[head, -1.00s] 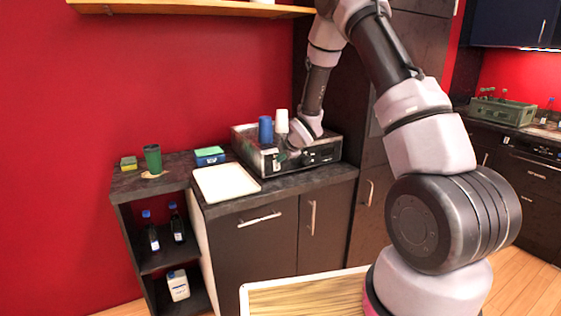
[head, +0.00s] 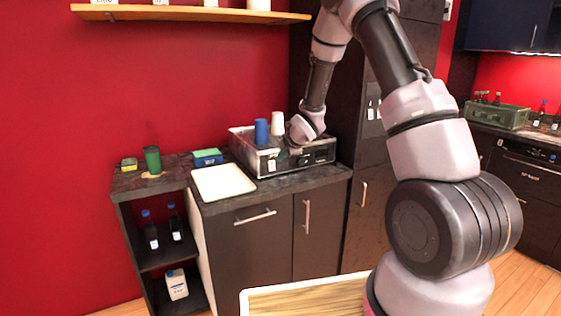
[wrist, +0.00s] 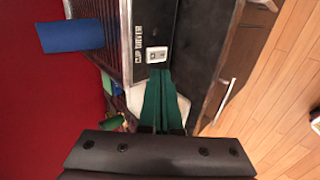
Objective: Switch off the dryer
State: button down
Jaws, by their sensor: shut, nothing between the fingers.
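The dryer (head: 318,155) is a dark metal box with a pale top on the counter, carrying a blue cup (head: 261,132) and a white cup (head: 277,123). In the wrist view its front panel (wrist: 140,25) reads "CUP DRYER" beside a small white switch (wrist: 156,54). My gripper (wrist: 160,72) has green fingers pressed together and empty, their tips right by the switch. I cannot tell whether they touch it or which way it is set. In the head view my gripper (head: 286,155) is small at the dryer's front, partly hidden by my wrist.
A white tray (head: 222,183) lies on the counter left of the dryer. A blue-and-green box (head: 207,157), a green cup (head: 152,159) and a sponge (head: 129,164) are further left. A tall dark cabinet (head: 366,195) stands close on the right. A shelf (head: 190,13) hangs above.

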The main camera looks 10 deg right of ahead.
jog(key=s+d+r, duration=0.1)
jog(key=s+r, duration=0.2)
jog(key=r, duration=0.3)
jog(key=shift+s, duration=0.3)
jog(key=shift+d+r, duration=0.1)
jog(key=shift+r, duration=0.05)
jog(key=s+d+r+m+h, duration=0.1)
jog(key=s+d+r+m, duration=0.3)
jog(key=s+r+m, duration=0.4)
jog(key=s+d+r+m+h, duration=0.2)
jog(key=s+d+r+m, duration=0.2)
jog(key=s+r+m, duration=0.4)
jog(key=s+a+r+m+g+y, duration=0.1)
jog(key=s+r+m, duration=0.2)
jog(key=s, duration=0.7)
jog(key=s+a+r+m+y, duration=0.1)
jog(key=s+r+m, duration=0.2)
jog(key=s+m, duration=0.3)
jog(key=s, duration=0.4)
jog(key=shift+m+g, duration=0.4)
